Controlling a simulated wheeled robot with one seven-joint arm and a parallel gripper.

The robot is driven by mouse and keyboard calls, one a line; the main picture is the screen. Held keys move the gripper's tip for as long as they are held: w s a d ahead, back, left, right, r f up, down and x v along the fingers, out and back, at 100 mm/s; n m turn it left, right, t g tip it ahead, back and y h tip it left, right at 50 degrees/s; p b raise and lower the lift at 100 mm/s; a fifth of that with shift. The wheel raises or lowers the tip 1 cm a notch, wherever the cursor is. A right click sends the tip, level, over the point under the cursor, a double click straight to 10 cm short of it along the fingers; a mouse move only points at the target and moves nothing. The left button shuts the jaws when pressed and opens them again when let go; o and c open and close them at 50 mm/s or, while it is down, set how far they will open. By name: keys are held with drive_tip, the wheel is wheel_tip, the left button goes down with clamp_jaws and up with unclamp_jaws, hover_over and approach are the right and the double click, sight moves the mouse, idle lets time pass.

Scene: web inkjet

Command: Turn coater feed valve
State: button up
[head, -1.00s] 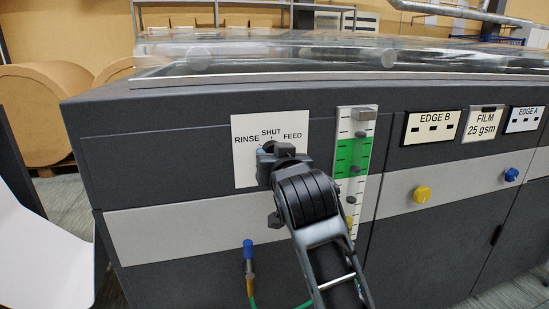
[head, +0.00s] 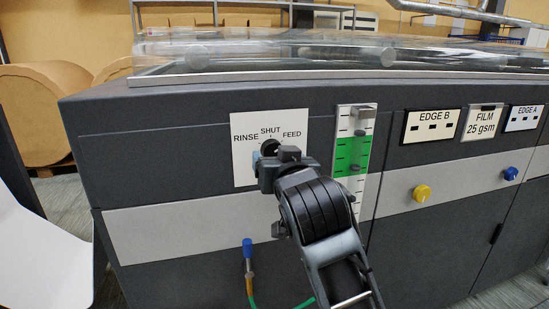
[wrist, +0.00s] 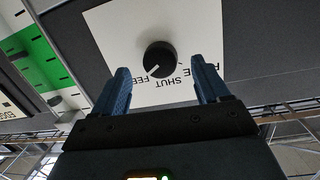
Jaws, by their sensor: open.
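The valve is a round black knob (head: 269,147) on a white plate (head: 245,172) marked RINSE, SHUT and FEED. In the wrist view the knob (wrist: 159,58) shows whole, and its white mark points to the lower left, towards the FEED label. My gripper (head: 272,158) is just in front of the plate and covers part of the knob in the head view. In the wrist view its two blue fingers (wrist: 160,75) are open and empty, one to each side, with clear gaps to the knob and the knob just beyond the tips.
A level gauge (head: 343,150) with a green band stands right of the plate. Yellow (head: 422,193) and blue (head: 511,174) knobs sit farther right. A blue-handled fitting (head: 248,250) with a green hose is below. A clear cover (head: 300,55) lies on top of the machine.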

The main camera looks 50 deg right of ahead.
drive_tip(key=shift+v, duration=2.1)
drive_tip(key=shift+f, duration=0.1)
drive_tip(key=s+a+f+n+t+y, duration=0.1)
drive_tip(key=s+a+f+n+y, duration=0.4)
drive_tip(key=f, duration=0.3)
drive_tip(key=s+a+f+n+t+y, duration=0.1)
drive_tip(key=s+a+f+n+y, duration=0.15)
drive_tip(key=s+a+f, duration=0.45)
drive_tip(key=s+a+f+y, duration=0.1)
drive_tip(key=s+a, duration=0.2)
drive_tip(key=s, duration=0.6)
drive_tip(key=s+a+f+y, duration=0.1)
drive_tip(key=s+a, duration=0.2)
drive_tip(key=s, duration=0.7)
drive_tip(key=shift+s+f+n+y+p, duration=0.15)
drive_tip(key=shift+n+y+p, duration=0.2)
drive_tip(key=shift+n+p, duration=0.1)
idle(2.0)
